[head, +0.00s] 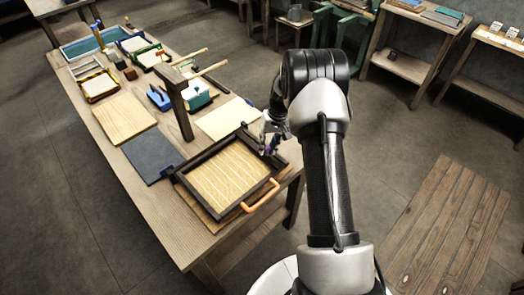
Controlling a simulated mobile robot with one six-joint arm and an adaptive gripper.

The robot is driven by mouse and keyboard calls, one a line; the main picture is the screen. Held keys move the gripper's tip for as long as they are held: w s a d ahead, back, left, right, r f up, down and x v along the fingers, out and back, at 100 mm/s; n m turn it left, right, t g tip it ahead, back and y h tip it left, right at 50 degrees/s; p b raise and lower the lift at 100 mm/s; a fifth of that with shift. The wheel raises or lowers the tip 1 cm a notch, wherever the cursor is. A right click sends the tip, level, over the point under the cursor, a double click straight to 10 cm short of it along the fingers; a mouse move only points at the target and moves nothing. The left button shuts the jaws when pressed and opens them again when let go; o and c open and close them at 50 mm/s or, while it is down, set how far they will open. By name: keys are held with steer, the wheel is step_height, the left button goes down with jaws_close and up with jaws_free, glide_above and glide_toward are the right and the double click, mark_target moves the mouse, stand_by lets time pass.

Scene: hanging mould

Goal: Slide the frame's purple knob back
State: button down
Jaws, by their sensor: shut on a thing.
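A dark wooden frame (210,152) lies at the near end of the long workbench, around a pale yellowish panel with fine lines (228,178). An orange handle (261,197) sticks out from its near right side. My gripper (267,148) is at the frame's far right corner, low over the rim. It is shut on the purple knob (267,149), of which only a small purple patch shows between the fingers. The rest of the knob and its track are hidden by my gripper or too small to make out.
A wooden post (179,108) stands on the workbench (150,207) behind the frame. A dark slate board (149,157) and a cream sheet (227,119) lie close to the frame. Floor on the right holds a slatted platform (445,232).

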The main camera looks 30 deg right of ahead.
steer(key=shift+w+d, duration=0.15)
steer(key=shift+d, duration=0.35)
steer(key=c, duration=1.3)
jaws_free()
steer(key=shift+d, duration=0.15)
step_height(320, 180, up, 12)
steer(key=d, duration=0.2)
steer(key=shift+s, duration=0.3)
